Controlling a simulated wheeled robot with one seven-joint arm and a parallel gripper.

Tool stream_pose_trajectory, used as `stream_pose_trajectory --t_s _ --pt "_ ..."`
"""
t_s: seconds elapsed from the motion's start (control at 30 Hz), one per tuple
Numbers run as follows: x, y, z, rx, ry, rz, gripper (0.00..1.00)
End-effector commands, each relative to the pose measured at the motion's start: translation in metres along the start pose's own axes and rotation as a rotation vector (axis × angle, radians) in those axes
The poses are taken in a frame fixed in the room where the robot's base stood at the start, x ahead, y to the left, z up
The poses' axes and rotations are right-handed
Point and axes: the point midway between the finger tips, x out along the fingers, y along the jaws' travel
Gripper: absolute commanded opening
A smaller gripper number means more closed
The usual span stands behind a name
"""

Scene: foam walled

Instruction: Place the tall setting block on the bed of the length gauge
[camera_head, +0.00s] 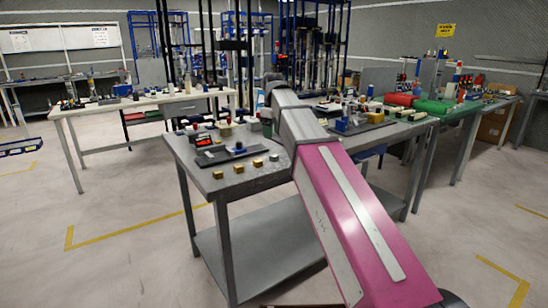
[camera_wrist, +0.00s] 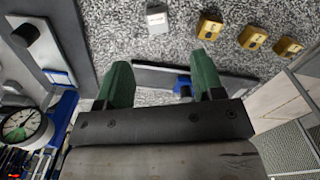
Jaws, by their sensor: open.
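My gripper (camera_wrist: 158,62) is open in the wrist view, its two green fingers apart above the grey speckled tabletop with nothing held. A dark bar-like part with a blue piece (camera_wrist: 182,84) shows beyond and between the fingers. Several small blocks lie in a row: a silver-grey one (camera_wrist: 157,19) and gold ones (camera_wrist: 252,38). In the head view the gold blocks (camera_head: 239,168) sit along the table's front edge. I cannot tell which block is the tall setting block. A round dial (camera_wrist: 22,125) at the left may belong to the length gauge; its bed is not clearly identifiable.
In the head view a dark plate (camera_head: 212,159) with a blue-based part lies behind the blocks on the grey table (camera_head: 265,183). More small parts crowd the table's back. A grey plate with a dark knob (camera_wrist: 25,34) is at the wrist view's left.

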Motion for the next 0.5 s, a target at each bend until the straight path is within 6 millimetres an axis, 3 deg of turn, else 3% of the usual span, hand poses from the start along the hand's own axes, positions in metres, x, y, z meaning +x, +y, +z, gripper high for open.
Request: stream_pose_trajectory --t_s 0.3,0.5 --pt "0.044 0.0 0.001 0.001 -0.001 -0.001 0.62" --pt "0.054 0.001 0.0 0.001 0.0 0.0 0.62"
